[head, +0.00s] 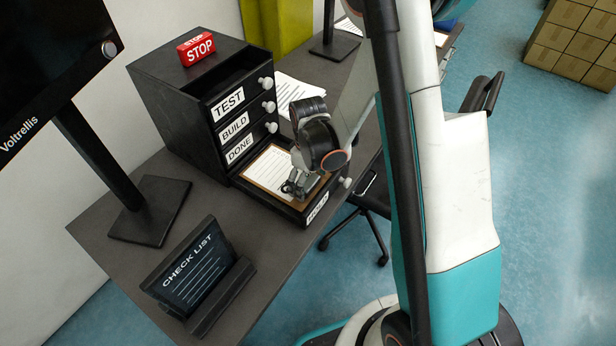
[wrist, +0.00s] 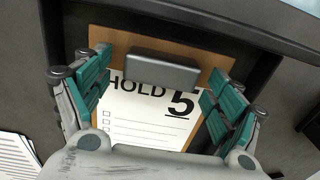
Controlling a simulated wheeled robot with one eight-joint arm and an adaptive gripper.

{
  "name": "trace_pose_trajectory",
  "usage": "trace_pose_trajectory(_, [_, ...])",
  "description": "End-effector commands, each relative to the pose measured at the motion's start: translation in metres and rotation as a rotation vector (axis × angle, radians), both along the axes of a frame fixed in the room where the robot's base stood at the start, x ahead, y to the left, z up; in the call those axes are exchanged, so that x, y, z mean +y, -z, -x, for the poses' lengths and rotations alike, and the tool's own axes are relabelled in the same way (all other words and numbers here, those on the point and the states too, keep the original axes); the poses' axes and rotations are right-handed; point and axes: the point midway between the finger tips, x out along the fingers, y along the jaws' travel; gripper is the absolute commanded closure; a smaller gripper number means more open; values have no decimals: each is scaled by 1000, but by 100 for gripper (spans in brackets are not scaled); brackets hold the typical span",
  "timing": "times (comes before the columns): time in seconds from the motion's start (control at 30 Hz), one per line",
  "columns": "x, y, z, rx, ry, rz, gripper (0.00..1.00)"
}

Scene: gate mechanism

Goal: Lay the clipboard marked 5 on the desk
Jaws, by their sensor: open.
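The clipboard marked 5 (wrist: 160,117) lies in an open bottom drawer (head: 310,215) of the black cabinet. In the wrist view its paper reads HOLD 5, and a grey clip (wrist: 162,70) sits at its edge. In the head view the clipboard (head: 265,170) is partly covered by my gripper. My gripper (head: 298,188) is low over the drawer. In the wrist view my gripper (wrist: 160,88) is open, with its teal fingers on either side of the clip. Whether they touch the clipboard is unclear. The dark desk (head: 110,225) carries the cabinet.
The black cabinet (head: 165,105) has drawers labelled TEST, BUILD and DONE, and a red STOP block (head: 196,48) on top. A CHECK LIST stand (head: 195,270) and a monitor stand (head: 150,210) occupy the near desk. Bare desk shows between the cabinet and the CHECK LIST stand.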

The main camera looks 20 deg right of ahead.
Motion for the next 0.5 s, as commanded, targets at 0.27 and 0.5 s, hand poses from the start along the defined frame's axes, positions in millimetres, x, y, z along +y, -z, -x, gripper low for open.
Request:
trace_pose_trajectory(0.27, [0,0,0,0,0,0,26])
trace_pose_trajectory(0.5, [0,0,0,0,0,0,66])
